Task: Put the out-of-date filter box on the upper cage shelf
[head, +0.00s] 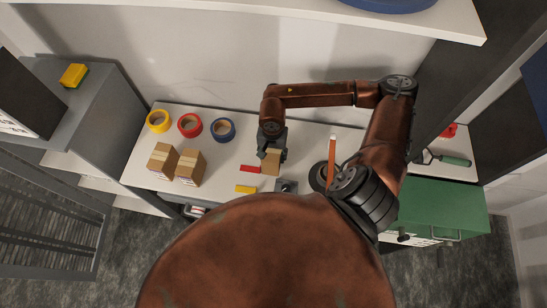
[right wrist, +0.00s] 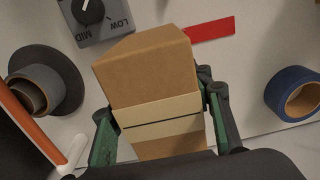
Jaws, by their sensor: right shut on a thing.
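My right gripper (head: 273,146) is shut on a small brown cardboard box (head: 270,163) above the white bench top. In the right wrist view the box (right wrist: 150,75) sits between the green-padded fingers of the gripper (right wrist: 160,120), with a pale band across it. No date can be read on it. Two other cardboard boxes (head: 162,160) (head: 189,168) with pale tape stand side by side at the left of the bench. A grey slatted cage-like structure (head: 50,215) is at the lower left; I cannot tell which part is its upper shelf. My left gripper is out of view.
Yellow (head: 158,121), red (head: 190,125) and blue (head: 223,129) tape rolls lie along the back of the bench. A green case (head: 440,208) stands at right.

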